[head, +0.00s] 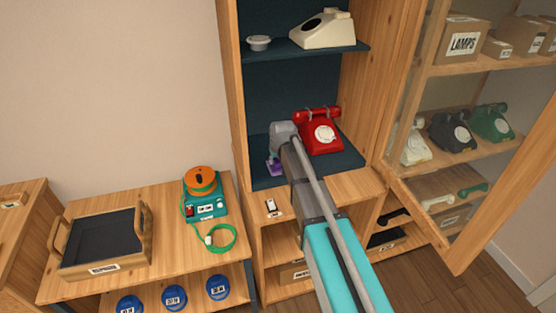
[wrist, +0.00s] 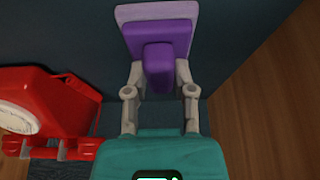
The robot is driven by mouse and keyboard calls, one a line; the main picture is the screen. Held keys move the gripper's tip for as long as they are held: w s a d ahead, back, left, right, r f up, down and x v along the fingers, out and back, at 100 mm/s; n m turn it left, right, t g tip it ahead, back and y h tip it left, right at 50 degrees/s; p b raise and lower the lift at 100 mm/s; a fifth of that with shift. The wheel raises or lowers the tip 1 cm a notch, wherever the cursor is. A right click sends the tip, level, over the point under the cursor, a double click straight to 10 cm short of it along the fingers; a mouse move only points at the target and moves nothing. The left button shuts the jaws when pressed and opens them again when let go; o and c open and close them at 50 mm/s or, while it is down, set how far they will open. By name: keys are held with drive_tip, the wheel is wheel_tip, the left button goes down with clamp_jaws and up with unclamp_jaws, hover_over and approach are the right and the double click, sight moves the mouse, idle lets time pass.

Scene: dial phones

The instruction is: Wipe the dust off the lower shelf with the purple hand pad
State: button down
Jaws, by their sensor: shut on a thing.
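The purple hand pad (wrist: 158,38) has a purple grip block and a paler sole. My gripper (wrist: 160,84) is shut on its grip block, one finger on each side. In the head view the pad (head: 275,168) shows at the left part of the lower shelf (head: 262,180), below my gripper (head: 277,154). I cannot tell whether the pad touches the shelf. A red dial phone (head: 320,131) stands on this dark shelf, right of my gripper; it also shows at left in the wrist view (wrist: 50,105). No dust is clear to see.
The upper shelf (head: 320,50) holds a cream phone (head: 322,28) and a small white dish (head: 259,43). The cabinet's wooden side walls bound the shelf. An open glass door (head: 490,190) stands at right. A low table at left holds a tray (head: 103,239) and a teal device (head: 206,205).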

drive_tip(key=shift+s+a, duration=0.2)
drive_tip(key=shift+a, duration=0.6)
drive_tip(key=shift+s+a, duration=0.2)
drive_tip(key=shift+a, duration=0.6)
drive_tip(key=shift+s+a+r, duration=0.1)
drive_tip(key=shift+s+a, duration=0.1)
drive_tip(key=shift+a, duration=0.7)
drive_tip(key=shift+s+a, duration=0.2)
drive_tip(key=shift+a, duration=0.65)
drive_tip(key=shift+r+p, duration=0.1)
drive_tip(key=shift+p, duration=0.25)
drive_tip(key=shift+r+p, duration=2.9)
drive_tip(key=shift+r, duration=0.05)
wheel_tip(320, 180, up, 3)
drive_tip(key=p, duration=0.3)
